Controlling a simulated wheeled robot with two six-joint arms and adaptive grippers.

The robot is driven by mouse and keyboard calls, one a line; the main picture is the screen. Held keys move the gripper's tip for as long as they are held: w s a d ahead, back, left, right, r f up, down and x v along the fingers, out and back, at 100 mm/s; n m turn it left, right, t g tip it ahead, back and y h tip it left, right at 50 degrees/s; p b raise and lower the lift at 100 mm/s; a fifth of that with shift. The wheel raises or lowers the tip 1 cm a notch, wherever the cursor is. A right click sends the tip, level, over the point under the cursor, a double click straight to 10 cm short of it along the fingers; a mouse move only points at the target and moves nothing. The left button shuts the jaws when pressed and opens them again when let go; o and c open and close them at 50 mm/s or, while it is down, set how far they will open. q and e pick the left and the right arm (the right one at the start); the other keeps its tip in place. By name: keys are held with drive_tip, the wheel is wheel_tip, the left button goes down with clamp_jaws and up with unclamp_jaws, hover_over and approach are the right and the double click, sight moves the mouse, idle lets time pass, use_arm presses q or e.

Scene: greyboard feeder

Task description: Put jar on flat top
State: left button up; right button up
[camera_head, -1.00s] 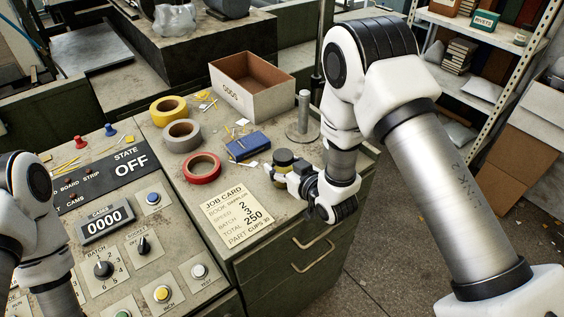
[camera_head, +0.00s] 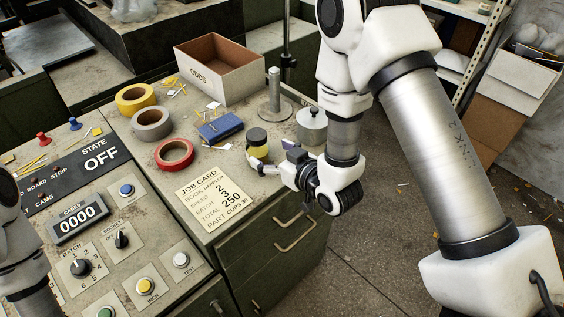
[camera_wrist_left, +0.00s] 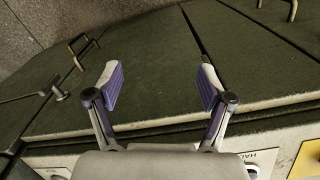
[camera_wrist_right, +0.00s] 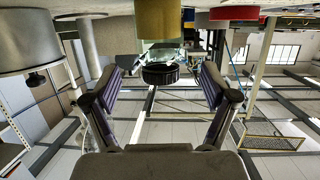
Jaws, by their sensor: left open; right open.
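The jar (camera_head: 257,148), yellow with a black lid, stands upright on the grey bench top (camera_head: 226,163) near its front right edge. My right gripper (camera_head: 264,164) is open and empty, on the near side of the jar. In the right wrist view, which is upside down, the jar (camera_wrist_right: 159,24) shows beyond and between the spread fingers of the right gripper (camera_wrist_right: 160,88). I cannot tell which surface is the flat top. My left gripper (camera_wrist_left: 162,85) is open and empty in front of green cabinet fronts. It is outside the head view.
A metal pot with a knobbed lid (camera_head: 311,128) stands right of the jar. A metal post (camera_head: 274,92), a blue box (camera_head: 220,128), tape rolls (camera_head: 174,154) and an open carton (camera_head: 222,81) stand behind. The job card (camera_head: 212,194) lies at the front left.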

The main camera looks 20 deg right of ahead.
drive_tip(key=shift+v, duration=1.2)
drive_tip(key=s+d+f+m+g+h, duration=0.1)
drive_tip(key=s+d+f+g+h, duration=0.1)
drive_tip(key=s+f+g, duration=0.5)
drive_tip(key=s+d+f+m+g+h+p, duration=0.1)
drive_tip(key=s+f+g, duration=0.6)
drive_tip(key=s+f, duration=1)
drive_tip(key=shift+s+d+f+m+h, duration=0.45)
drive_tip(key=shift+s+d+m, duration=0.25)
drive_tip(key=shift+s+d, duration=0.45)
drive_tip(key=shift+s+a+r, duration=0.1)
drive_tip(key=shift+s+a, duration=0.05)
drive_tip(key=shift+s, duration=0.05)
